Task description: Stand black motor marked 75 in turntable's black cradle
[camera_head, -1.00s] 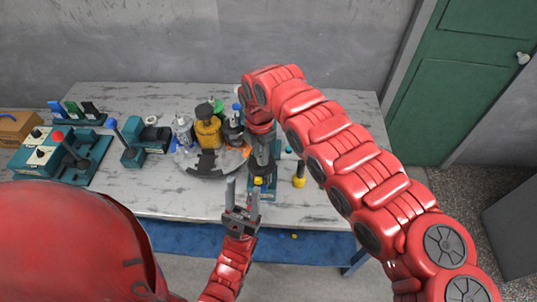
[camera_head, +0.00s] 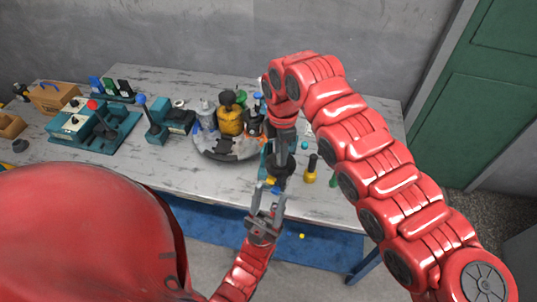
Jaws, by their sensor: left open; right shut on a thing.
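The round grey turntable (camera_head: 212,153) stands on the table, with a yellow motor (camera_head: 230,122) and several other items at its back and right. A black cradle (camera_head: 238,147) sits on its front part and looks empty. My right gripper (camera_head: 283,152) points down to the right of the turntable, shut on a dark object (camera_head: 286,171) that looks like the black motor. Its marking cannot be read, and the gripper partly hides it. My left gripper (camera_head: 270,190) is open, fingers up, just below the dark object at the table's front edge. I cannot tell whether they touch.
A yellow-and-black tool (camera_head: 310,172) stands to the right. A teal control box with levers (camera_head: 90,127), a teal vise-like fixture (camera_head: 168,122) and a cardboard box (camera_head: 55,97) are on the left. The front left tabletop (camera_head: 120,165) is bare.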

